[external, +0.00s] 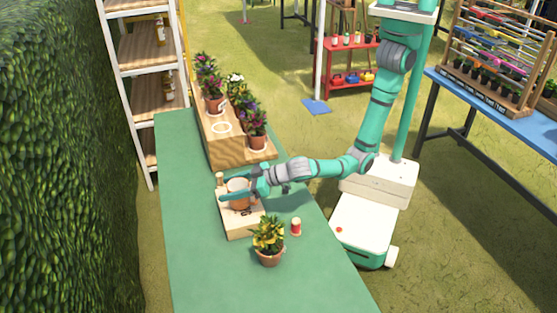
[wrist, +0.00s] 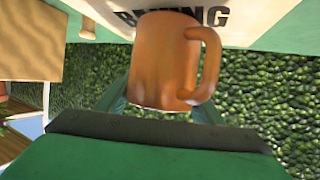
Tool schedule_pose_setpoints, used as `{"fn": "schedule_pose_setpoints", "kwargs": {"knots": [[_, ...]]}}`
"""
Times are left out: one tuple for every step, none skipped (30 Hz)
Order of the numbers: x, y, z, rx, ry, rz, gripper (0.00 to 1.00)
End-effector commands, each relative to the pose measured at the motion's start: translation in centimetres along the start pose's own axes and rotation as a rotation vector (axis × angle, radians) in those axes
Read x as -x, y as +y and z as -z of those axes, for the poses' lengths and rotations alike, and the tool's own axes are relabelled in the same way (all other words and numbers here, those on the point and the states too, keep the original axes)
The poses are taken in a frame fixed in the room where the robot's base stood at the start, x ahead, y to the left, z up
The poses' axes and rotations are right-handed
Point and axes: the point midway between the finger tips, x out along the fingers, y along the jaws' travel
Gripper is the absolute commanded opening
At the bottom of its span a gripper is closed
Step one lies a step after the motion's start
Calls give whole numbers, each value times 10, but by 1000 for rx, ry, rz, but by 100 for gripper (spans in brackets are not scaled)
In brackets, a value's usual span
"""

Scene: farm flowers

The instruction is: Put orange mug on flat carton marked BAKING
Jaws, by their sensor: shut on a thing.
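The orange mug (external: 238,188) is held in my gripper (external: 240,196), whose fingers are closed around its sides. In the wrist view the mug (wrist: 165,62) fills the middle, with its handle at the right. The flat carton (external: 241,222) lies on the green table below the mug. Its BAKING lettering shows partly behind the mug in the wrist view, on the pale carton top (wrist: 250,22). The mug is over the carton; whether its base touches the carton I cannot tell.
A small wooden-coloured item (external: 220,180) stands at the carton's back left. A potted yellow-flowered plant (external: 268,241) and a small red-and-white item (external: 296,227) stand in front. A wooden stand (external: 228,151) with several potted flowers is at the back. The table's left side (external: 185,230) is clear.

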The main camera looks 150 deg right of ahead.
Motion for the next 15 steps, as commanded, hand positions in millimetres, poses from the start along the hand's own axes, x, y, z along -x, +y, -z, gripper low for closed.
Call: {"fn": "schedule_pose_setpoints", "kwargs": {"knots": [[-1, 0, -1, 0, 1, 0, 30], [-1, 0, -1, -1, 1, 0, 30], [-1, 0, -1, -1, 2, 0, 30], [-1, 0, -1, -1, 2, 0, 30], [0, 0, -1, -1, 2, 0, 30], [0, 0, -1, -1, 2, 0, 30], [0, 0, -1, -1, 1, 0, 30], [-1, 0, -1, -1, 1, 0, 30], [-1, 0, -2, -1, 1, 0, 30], [-1, 0, -3, -1, 1, 0, 30], [-2, 0, -4, -1, 1, 0, 30], [-2, 0, -4, -1, 0, 0, 68], [-2, 0, -4, -1, 0, 0, 75], [-2, 0, -4, -1, 0, 0, 80], [-2, 0, -4, -1, 0, 0, 80]]}}
